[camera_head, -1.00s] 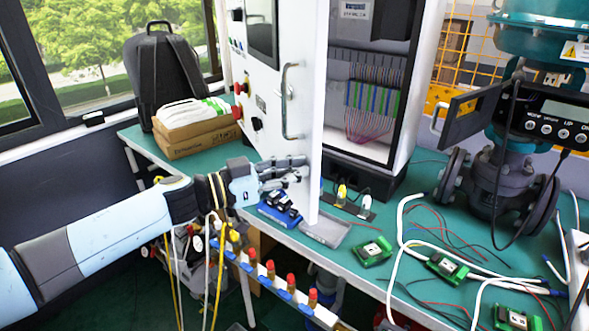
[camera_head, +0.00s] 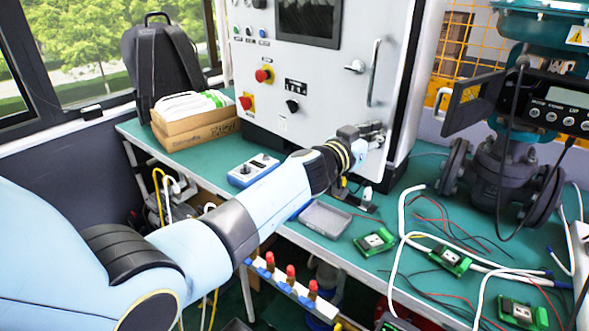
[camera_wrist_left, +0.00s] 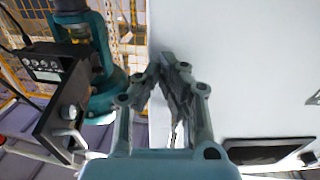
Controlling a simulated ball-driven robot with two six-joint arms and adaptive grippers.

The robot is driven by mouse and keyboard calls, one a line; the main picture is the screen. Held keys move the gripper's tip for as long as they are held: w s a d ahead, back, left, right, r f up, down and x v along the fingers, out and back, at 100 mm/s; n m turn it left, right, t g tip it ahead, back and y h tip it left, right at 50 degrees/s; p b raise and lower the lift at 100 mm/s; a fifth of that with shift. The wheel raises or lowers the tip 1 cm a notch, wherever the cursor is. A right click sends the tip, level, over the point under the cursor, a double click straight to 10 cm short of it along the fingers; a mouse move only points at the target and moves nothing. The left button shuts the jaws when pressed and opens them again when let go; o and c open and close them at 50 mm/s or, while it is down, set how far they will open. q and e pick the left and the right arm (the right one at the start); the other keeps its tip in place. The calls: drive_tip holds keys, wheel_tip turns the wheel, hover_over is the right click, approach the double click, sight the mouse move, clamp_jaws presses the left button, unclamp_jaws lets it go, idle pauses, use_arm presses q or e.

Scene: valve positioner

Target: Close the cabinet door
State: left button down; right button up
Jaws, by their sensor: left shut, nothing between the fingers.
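The white cabinet door (camera_head: 325,75) now lies nearly flush across the cabinet front in the head view. It carries a dark screen, knobs, and a vertical handle (camera_head: 374,72) near its right edge. My left gripper (camera_head: 380,130) is at the door's lower right, its fingers against or very near the door face. In the left wrist view the shut, empty fingers (camera_wrist_left: 170,65) are in front of the white door panel (camera_wrist_left: 235,60). Whether a thin gap remains at the door's edge I cannot tell. My right gripper is not in view.
The green bench (camera_head: 330,245) holds a blue control box (camera_head: 253,170), a grey tray (camera_head: 325,219), several small green boards and loose white cables. A backpack (camera_head: 161,65) and cardboard box (camera_head: 195,128) stand at left.

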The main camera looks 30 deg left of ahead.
sight(405, 114)
use_arm(q)
drive_tip(key=shift+n+y, duration=0.3)
drive_tip(key=shift+y, duration=0.1)
drive_tip(key=w+b, duration=0.1)
drive_tip(key=w, duration=0.1)
drive_tip(key=w+d+b, duration=0.1)
drive_tip(key=w+b, duration=0.1)
drive_tip(key=w, duration=0.1)
drive_tip(key=w+b, duration=0.1)
drive_tip(key=w, duration=0.2)
drive_tip(key=shift+w+d+f+b, duration=0.2)
drive_tip(key=shift+w+d+b, duration=0.05)
drive_tip(key=shift+d+b, duration=0.15)
drive_tip(key=shift+w+r+b, duration=0.3)
drive_tip(key=shift+w+r, duration=0.2)
drive_tip(key=shift+r, duration=0.1)
drive_tip(key=shift+w, duration=0.2)
drive_tip(key=shift+f, duration=0.1)
